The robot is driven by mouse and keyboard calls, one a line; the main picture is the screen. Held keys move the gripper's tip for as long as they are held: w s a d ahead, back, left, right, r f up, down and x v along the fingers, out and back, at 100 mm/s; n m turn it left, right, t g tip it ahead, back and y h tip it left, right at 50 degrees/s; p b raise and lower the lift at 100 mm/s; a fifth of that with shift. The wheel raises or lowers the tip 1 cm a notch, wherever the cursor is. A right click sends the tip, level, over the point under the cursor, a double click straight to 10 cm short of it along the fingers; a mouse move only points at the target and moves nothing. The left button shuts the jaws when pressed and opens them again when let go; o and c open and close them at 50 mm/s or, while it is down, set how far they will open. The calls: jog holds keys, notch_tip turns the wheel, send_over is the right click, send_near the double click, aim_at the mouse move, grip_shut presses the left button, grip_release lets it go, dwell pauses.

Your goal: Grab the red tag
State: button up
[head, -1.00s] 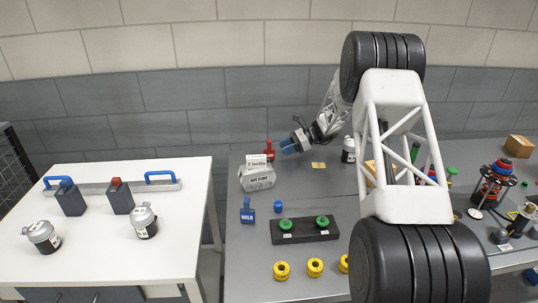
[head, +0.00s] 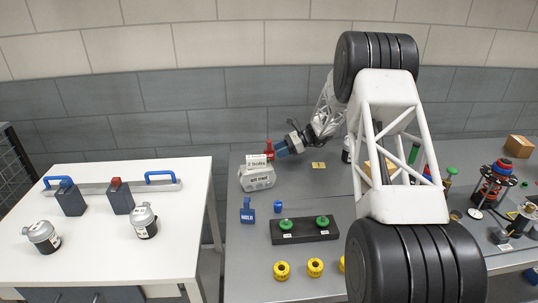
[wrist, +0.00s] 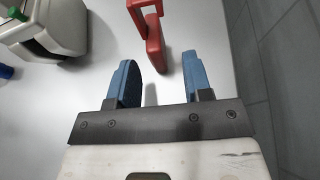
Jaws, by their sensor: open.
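The red tag (head: 269,150) stands at the back left of the grey table, just behind a pale box. In the wrist view the red tag (wrist: 156,45) is a thick red body with a loop at its upper end. My gripper (head: 279,149) reaches it from the right. In the wrist view my gripper (wrist: 158,70) has its two blue fingers apart. The lower end of the tag lies between the fingertips or just beyond them, with a gap on each side. I see no contact with either finger.
A pale labelled box (head: 257,178) stands in front of the tag, and it shows at the upper left in the wrist view (wrist: 52,35). The wall (wrist: 290,90) is close on the right there. A blue tag (head: 247,211) and a blue cap (head: 278,206) lie nearer.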

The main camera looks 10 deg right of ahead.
aim_at(269, 155)
jog(key=shift+x, duration=2.6)
jog(key=shift+s, duration=0.15)
grip_shut()
